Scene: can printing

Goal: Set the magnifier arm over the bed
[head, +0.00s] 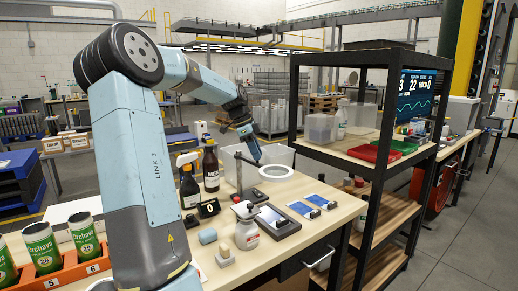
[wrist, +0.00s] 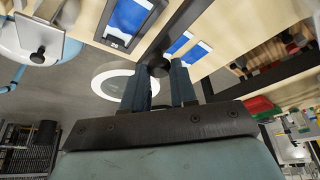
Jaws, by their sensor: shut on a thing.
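The magnifier is a white ring lens (head: 276,172) on a dark arm from a black post (head: 239,172) at the back of the bench. The ring also shows in the wrist view (wrist: 103,80), left of my fingers. My gripper (head: 257,158) points down beside the ring. In the wrist view my gripper (wrist: 164,82) is shut on a black knob (wrist: 158,64) of the magnifier arm; the exact contact is partly hidden. The bed appears to be the dark-framed plate (head: 285,226) nearer the front, also in the wrist view (wrist: 112,40). The ring is behind it, not above it.
Dark bottles (head: 210,168) stand left of the post. A black shelf (head: 372,185) stands close on the right.

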